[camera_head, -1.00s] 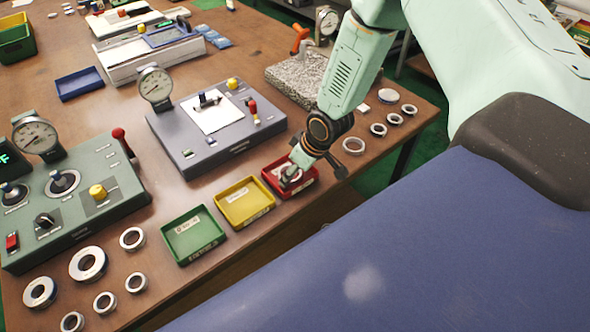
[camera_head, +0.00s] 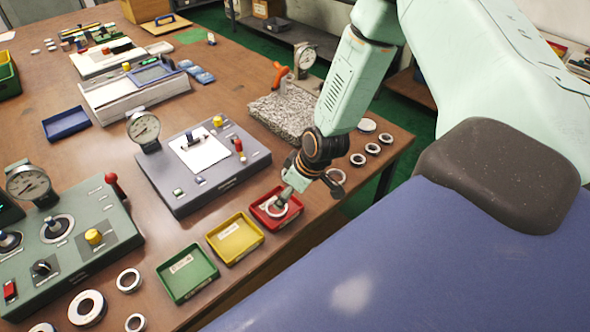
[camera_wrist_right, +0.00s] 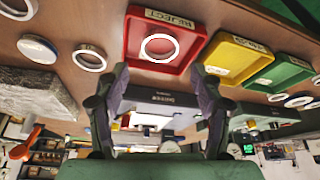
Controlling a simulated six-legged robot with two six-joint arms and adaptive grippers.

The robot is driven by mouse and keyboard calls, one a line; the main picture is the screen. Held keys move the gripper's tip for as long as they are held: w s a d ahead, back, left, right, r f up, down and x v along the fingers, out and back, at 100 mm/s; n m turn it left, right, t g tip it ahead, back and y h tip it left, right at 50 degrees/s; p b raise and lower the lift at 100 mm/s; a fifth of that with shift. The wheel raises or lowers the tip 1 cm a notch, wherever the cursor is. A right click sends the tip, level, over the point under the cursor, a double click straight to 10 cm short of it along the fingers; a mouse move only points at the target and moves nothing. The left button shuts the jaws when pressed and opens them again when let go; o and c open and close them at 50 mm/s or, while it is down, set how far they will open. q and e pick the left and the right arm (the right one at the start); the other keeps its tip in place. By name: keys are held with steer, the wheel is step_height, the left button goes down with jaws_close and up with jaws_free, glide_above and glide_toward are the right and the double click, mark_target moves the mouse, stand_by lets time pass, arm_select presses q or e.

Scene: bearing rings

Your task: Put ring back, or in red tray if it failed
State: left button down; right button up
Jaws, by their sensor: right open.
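The red tray (camera_head: 262,221), labelled REJECT, stands at the end of a row of small trays. A pale metal ring (camera_wrist_right: 143,47) lies flat inside the red tray (camera_wrist_right: 196,43), apart from my fingers in the wrist view. My right gripper (camera_head: 286,195) is over the tray in the head view. In the wrist view my right gripper (camera_wrist_right: 161,84) has its two fingers spread wide with nothing between them. In the head view the fingertips partly cover the ring. My left gripper is not in view.
The yellow tray (camera_head: 258,241) and green tray (camera_head: 214,273) stand beside the red one. Several rings lie near the table's edges. A grey gauge fixture (camera_head: 240,165), a green gauge panel (camera_head: 125,236) and a granite block (camera_head: 263,112) stand behind.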

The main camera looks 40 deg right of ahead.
steer(key=shift+a+p+v, duration=0.3)
steer(key=shift+p+v, duration=1.45)
steer(key=shift+v, duration=0.5)
steer(key=s+a+f+m+g, duration=0.1)
steer(key=s+a, duration=0.2)
steer(key=s, duration=0.5)
steer(key=s+a+f+m+g+h, duration=0.1)
steer(key=s+a+f+m+g, duration=0.1)
steer(key=s, duration=0.7)
steer(key=s+a+f+m+g, duration=0.1)
steer(key=s+a, duration=0.3)
steer(key=s, duration=0.5)
steer(key=shift+a+f, duration=0.15)
steer(key=shift+f, duration=0.25)
steer(key=shift+a+m+h, duration=0.15)
steer(key=shift+m+h, duration=0.15)
